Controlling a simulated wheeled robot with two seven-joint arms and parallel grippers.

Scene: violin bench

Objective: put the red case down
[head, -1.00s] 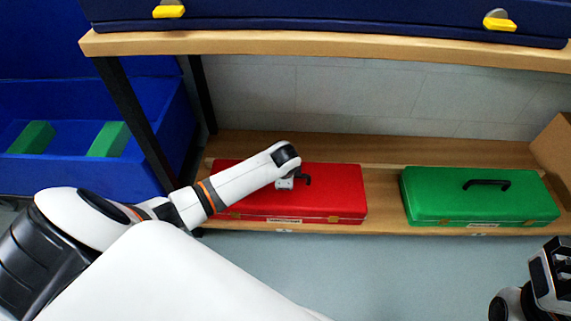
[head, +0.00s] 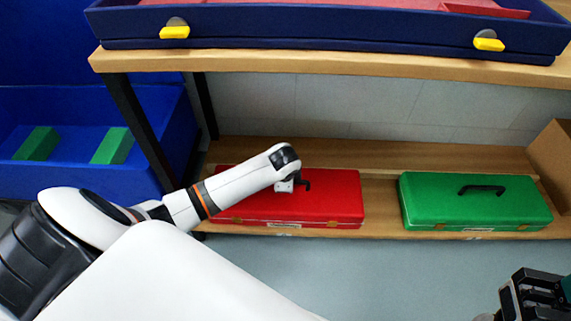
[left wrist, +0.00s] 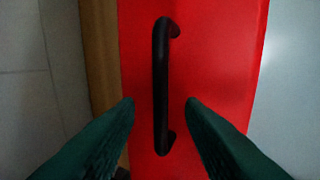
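The red case (head: 335,196) lies flat on the lower wooden shelf, with its latches toward me. Its black handle (left wrist: 161,85) stands up from the lid in the left wrist view. My left gripper (left wrist: 160,102) is open, with one finger on each side of the handle and a gap to both. In the head view my left gripper (head: 290,186) is just above the case lid, mostly hidden by the wrist. My right gripper (head: 535,290) is at the bottom right, away from the case; its fingers are partly cut off by the picture edge.
A green case (head: 474,205) lies on the same shelf (head: 385,205) to the right, with a gap between. Above is an upper shelf (head: 330,66) bearing an open dark blue case (head: 330,35). A blue bin (head: 60,178) stands left, and a cardboard box (head: 553,160) right.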

